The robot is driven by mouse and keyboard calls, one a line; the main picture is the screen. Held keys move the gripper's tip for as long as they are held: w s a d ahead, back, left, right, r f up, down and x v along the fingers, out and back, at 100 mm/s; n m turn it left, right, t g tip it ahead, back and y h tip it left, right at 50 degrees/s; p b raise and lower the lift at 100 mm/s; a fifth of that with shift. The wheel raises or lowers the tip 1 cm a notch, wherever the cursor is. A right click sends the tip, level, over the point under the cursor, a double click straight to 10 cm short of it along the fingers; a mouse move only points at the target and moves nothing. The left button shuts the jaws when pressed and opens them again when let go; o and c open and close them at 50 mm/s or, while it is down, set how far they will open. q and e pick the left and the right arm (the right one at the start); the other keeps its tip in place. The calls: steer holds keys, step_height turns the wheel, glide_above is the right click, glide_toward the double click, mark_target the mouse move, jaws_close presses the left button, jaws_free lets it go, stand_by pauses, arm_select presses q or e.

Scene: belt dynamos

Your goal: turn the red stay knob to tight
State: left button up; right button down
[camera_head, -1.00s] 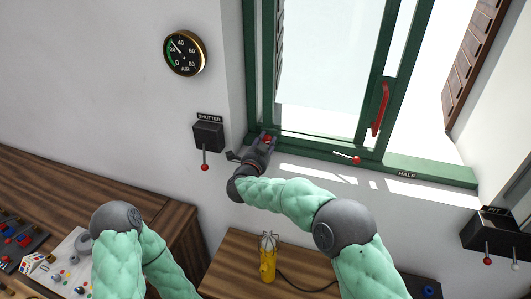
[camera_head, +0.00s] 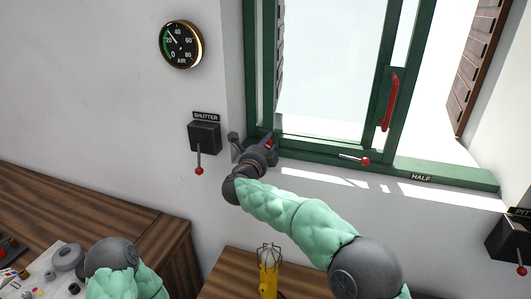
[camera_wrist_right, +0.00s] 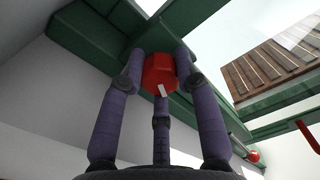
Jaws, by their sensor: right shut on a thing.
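The red stay knob (camera_wrist_right: 158,74) sits at the green window frame's lower corner. In the right wrist view it is a faceted red knob with a white mark near its lower edge. My right gripper (camera_wrist_right: 158,66) has its purple fingers around the knob, shut on it. In the head view the gripper (camera_head: 268,146) reaches the frame's lower left corner, and only a bit of red shows between the fingers. My left arm is at the bottom left of the head view; its gripper is out of view.
A red-tipped lever (camera_head: 366,161) lies on the sill, right of the knob. A red handle (camera_head: 390,100) is on the window sash. The shutter box (camera_head: 205,137) with its red-tipped lever is left of my right gripper. A yellow caged lamp (camera_head: 268,272) stands below.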

steer(key=shift+d+r+m+b, duration=0.15)
steer(key=shift+d+m+b, duration=0.1)
steer(key=shift+m+b, duration=0.4)
steer(key=c, duration=1.3)
jaws_free()
steer(key=o, duration=0.4)
steer(key=shift+d, duration=0.2)
steer(key=shift+a+f, duration=0.2)
steer(key=shift+a, duration=0.05)
steer(key=shift+s+a, duration=0.1)
steer(key=shift+s, duration=0.15)
steer(key=v, duration=1.1)
steer(key=shift+s, duration=0.2)
